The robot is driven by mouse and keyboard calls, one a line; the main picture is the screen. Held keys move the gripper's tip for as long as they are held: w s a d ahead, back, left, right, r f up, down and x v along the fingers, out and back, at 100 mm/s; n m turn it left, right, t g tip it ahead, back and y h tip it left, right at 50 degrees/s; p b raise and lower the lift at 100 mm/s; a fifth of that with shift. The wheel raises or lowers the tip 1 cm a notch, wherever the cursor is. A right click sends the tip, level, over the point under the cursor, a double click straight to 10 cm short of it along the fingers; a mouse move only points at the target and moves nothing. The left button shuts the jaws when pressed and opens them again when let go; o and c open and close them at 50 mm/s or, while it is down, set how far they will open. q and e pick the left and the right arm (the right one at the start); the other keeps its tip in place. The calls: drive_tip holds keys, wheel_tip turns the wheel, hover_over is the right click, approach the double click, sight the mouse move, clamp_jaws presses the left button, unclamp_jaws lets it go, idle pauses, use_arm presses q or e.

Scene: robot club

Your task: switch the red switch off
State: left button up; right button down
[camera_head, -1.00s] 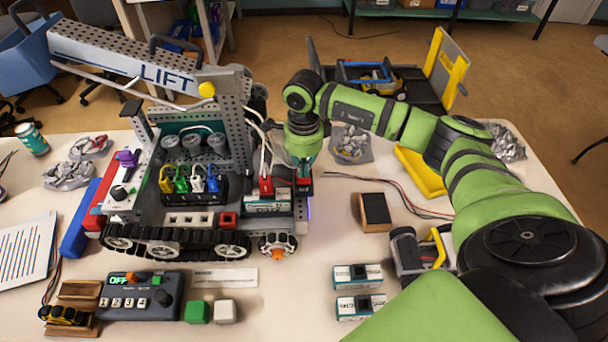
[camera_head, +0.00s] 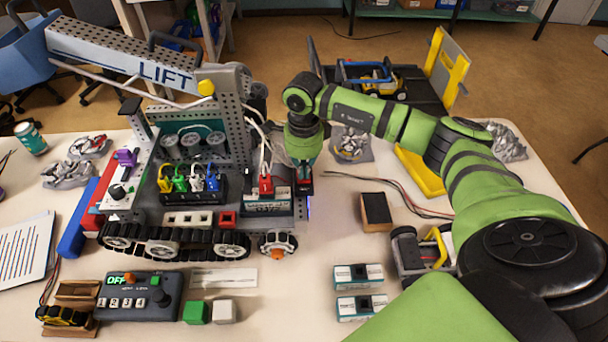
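A small red square switch (camera_head: 228,218) sits on the front edge of the tracked robot (camera_head: 222,172), right of a pale switch strip (camera_head: 188,218). I cannot tell which way it is set. A red plug (camera_head: 266,186) stands on a teal-and-white battery module (camera_head: 267,205), and another red piece (camera_head: 305,181) is just right of it. My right gripper (camera_head: 304,166) points down at the robot's right end, above or against that right red piece. Its fingertips are dark and small, so I cannot tell whether they are open or touching. My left gripper is out of view.
A control box (camera_head: 139,308) showing OFF lies at the front left, near green (camera_head: 197,312) and white (camera_head: 224,312) cubes. Two small boxes (camera_head: 358,275) and a dark block (camera_head: 376,212) lie to the right. The LIFT beam (camera_head: 130,62) rises behind.

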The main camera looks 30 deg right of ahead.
drive_tip(key=shift+s+f+b, duration=0.1)
drive_tip(key=shift+f+b, duration=0.6)
drive_tip(key=shift+f, duration=0.15)
idle(0.3)
drive_tip(key=shift+r+p, duration=0.8)
drive_tip(key=shift+r, duration=0.35)
drive_tip(key=shift+r+p, duration=1.35)
drive_tip(key=shift+r, duration=1.05)
